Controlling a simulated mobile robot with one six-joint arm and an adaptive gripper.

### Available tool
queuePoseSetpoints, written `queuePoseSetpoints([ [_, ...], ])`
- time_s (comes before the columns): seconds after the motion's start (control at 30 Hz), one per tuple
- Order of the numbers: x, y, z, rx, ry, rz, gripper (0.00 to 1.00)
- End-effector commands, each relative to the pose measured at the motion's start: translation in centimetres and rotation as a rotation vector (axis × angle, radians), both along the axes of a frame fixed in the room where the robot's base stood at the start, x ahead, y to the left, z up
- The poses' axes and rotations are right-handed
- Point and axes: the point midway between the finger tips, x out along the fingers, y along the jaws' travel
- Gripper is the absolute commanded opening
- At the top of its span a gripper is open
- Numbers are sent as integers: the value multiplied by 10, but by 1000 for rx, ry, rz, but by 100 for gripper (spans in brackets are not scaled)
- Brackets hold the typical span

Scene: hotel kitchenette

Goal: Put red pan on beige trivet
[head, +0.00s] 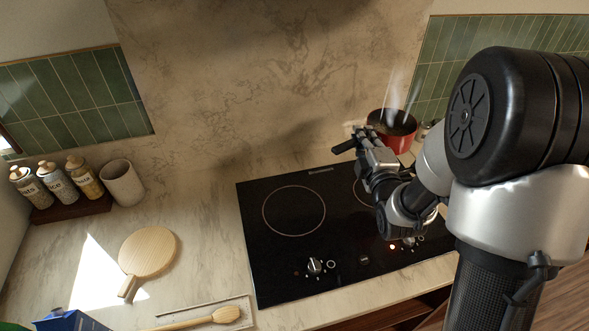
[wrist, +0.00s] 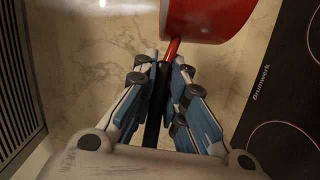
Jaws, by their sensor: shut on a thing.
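The red pan (head: 400,141) is at the back right of the hob in the head view, with faint steam above it. Its red side also shows at the top of the wrist view (wrist: 212,18). My gripper (head: 366,139) is shut on the pan's handle (head: 343,147); in the wrist view the fingers (wrist: 163,75) close around the black handle. Whether the pan is lifted or resting is unclear. A round, beige wooden board with a short handle (head: 148,252), apparently the trivet, lies flat on the left counter, far from my gripper. Nothing is on it.
The black hob (head: 290,250) lies between pan and board, with knobs along its front. A wooden spoon (head: 205,318) lies front left. Bottles on a dark tray (head: 62,207) and a beige cup (head: 122,183) stand back left. A blue box (head: 70,321) is at the lower left edge.

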Motion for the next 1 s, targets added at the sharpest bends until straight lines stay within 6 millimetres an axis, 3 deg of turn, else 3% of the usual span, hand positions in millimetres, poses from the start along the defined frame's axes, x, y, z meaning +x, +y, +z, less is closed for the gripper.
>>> queuePoseSetpoints([
  [0.17, 1, 6, 4, -1, -7, 11, 0],
  [0.27, 1, 24, 5, 0, -8, 45, 0],
  [0.37, 1, 56, 5, 2, -9, 104, 0],
  [0.67, -23, 196, 8, 13, -9, 365, 0],
  [0.87, -60, 287, 10, 19, -8, 545, 0],
  [1.0, -95, 348, 12, 23, -7, 672, 0],
])
